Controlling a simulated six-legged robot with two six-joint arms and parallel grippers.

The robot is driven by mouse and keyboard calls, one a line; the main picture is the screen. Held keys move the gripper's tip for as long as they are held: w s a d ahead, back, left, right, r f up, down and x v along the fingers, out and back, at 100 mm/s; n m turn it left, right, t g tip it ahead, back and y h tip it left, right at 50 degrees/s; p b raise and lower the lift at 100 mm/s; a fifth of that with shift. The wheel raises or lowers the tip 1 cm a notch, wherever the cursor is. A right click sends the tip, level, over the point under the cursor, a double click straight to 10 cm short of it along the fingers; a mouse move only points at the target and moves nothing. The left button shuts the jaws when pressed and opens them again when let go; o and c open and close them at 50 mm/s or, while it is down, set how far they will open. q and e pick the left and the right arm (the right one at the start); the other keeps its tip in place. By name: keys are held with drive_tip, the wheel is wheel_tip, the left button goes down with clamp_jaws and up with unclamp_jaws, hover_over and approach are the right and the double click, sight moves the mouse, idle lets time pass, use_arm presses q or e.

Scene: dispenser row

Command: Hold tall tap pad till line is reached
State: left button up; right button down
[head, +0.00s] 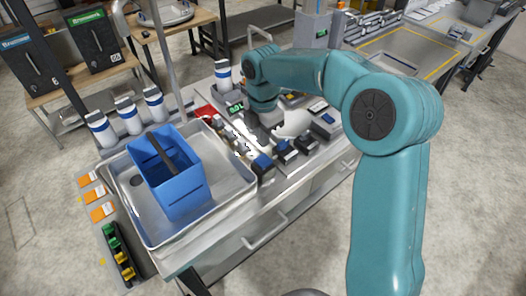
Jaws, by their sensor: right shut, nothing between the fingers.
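My right arm comes in from the lower right and bends over the bench. My right gripper (262,133) is shut and empty, pointing down among small dark and blue parts at the middle of the bench. I cannot tell whether it touches anything. A tall grey pole (167,55) rises behind the tray and runs out of the top of the picture; a pale curved pipe (262,30) stands farther back, right of it. I cannot tell which is the tall tap. I cannot make out its pad or a fill line. My left gripper is not in view.
A blue open container (172,185) with a dark bar across it stands in a metal tray (232,192). Several white-and-blue bottles (128,115) line the tray's back. Small dark blocks (285,150) sit right of my gripper. A green digital display (235,107) is behind it.

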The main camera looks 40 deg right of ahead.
sight(263, 160)
wheel_tip(263, 160, down, 6)
drive_tip(key=shift+r+p, duration=0.15)
drive_tip(key=shift+p, duration=0.25)
drive_tip(key=shift+f, duration=0.5)
